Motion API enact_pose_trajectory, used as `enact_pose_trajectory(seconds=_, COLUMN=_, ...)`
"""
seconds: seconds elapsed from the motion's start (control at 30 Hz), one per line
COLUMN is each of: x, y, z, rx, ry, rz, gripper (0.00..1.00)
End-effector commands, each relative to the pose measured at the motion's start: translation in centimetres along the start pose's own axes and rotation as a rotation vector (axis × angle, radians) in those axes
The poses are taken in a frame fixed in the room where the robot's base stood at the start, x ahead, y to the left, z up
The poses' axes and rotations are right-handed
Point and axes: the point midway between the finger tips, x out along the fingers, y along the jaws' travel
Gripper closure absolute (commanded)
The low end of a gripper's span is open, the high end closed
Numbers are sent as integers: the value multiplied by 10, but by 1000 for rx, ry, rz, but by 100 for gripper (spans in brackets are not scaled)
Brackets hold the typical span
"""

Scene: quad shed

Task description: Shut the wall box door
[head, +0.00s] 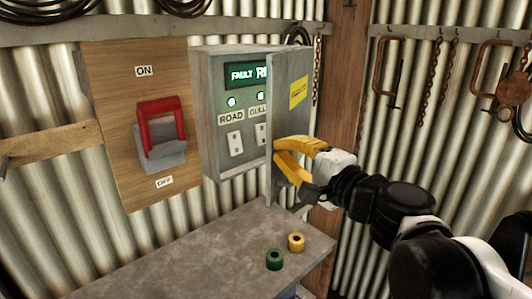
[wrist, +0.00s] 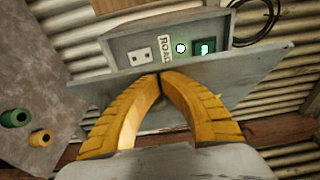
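The grey wall box (head: 218,75) hangs on the corrugated wall. Its grey door (head: 290,75), with a yellow sticker (head: 299,92), stands partly open, hinged on the right, and hides the right part of the box front. My gripper (head: 277,158) is at the door's outer face, low and near its free edge. In the wrist view the two yellow fingers (wrist: 160,77) come together at their tips with nothing seen between them. The tips are at or very near the door panel (wrist: 215,75); I cannot tell if they touch. The box front (wrist: 145,52) shows beyond the door.
A wooden board (head: 112,100) with a red switch handle (head: 158,112) is left of the box. A grey bench (head: 200,250) below carries a green roll (head: 274,260) and a yellow roll (head: 296,242). A wooden post (head: 342,100) and hanging clamps (head: 388,72) are to the right.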

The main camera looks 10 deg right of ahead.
Motion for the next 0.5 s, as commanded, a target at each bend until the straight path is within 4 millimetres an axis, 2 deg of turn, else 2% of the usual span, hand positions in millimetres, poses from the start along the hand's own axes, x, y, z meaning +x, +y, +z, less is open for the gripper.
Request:
enact_pose_trajectory(seconds=0.03, x=13, y=2, z=12, rx=0, ry=-11, rz=0, gripper=100)
enact_pose_trajectory(seconds=0.2, x=53, y=3, z=34, rx=0, ry=-7, rz=0, gripper=100)
enact_pose_trajectory(seconds=0.5, x=108, y=2, z=54, rx=0, ry=-3, rz=0, gripper=100)
